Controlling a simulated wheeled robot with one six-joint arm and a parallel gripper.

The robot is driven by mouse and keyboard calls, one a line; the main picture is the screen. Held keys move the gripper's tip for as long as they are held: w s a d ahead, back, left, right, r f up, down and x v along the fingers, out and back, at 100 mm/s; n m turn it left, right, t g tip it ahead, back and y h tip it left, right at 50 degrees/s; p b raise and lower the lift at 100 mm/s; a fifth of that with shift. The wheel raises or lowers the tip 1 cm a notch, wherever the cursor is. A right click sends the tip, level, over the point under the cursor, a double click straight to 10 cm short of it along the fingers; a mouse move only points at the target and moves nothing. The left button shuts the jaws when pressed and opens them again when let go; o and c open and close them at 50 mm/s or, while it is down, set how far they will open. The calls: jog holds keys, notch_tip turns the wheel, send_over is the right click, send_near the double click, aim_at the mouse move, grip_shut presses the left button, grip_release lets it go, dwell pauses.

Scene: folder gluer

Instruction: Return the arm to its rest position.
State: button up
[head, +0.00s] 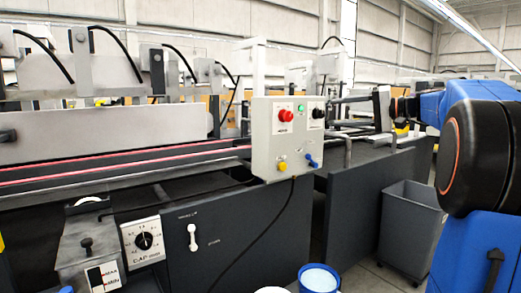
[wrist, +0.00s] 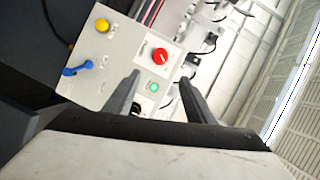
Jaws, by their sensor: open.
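My gripper (wrist: 160,77) shows in the wrist view with its two dark fingers apart and nothing held between them. Past the fingers is the light grey control panel (wrist: 97,60); it also stands near the middle of the head view (head: 262,150). The green button (wrist: 153,87) shows between the fingers, and the left finger partly hides a black knob. I see no contact with the panel, but the exact gap cannot be told. My blue arm (head: 430,106), with a black joint, fills the right side of the head view.
The panel carries a red button (head: 285,115), a yellow button (head: 282,166) and a blue lever (head: 312,161). The long machine (head: 110,135) runs across the left. A grey bin (head: 408,225) stands below my arm; a blue-topped container (head: 319,278) is at the front.

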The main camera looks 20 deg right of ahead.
jog(key=s+a+f+n+g+h, duration=0.1)
jog(key=s+a+f+g+h, duration=0.15)
jog(key=s+a+f, duration=0.55)
jog(key=s+a+f+g+h, duration=0.1)
jog(key=s+a+f+g, duration=0.35)
jog(key=a+f, duration=0.65)
jog(key=s+f+n+h, duration=0.5)
jog(key=s+f+h, duration=0.2)
jog(key=s+f, duration=1.5)
jog(key=shift+a+f+g, duration=0.2)
jog(key=shift+a+g, duration=0.2)
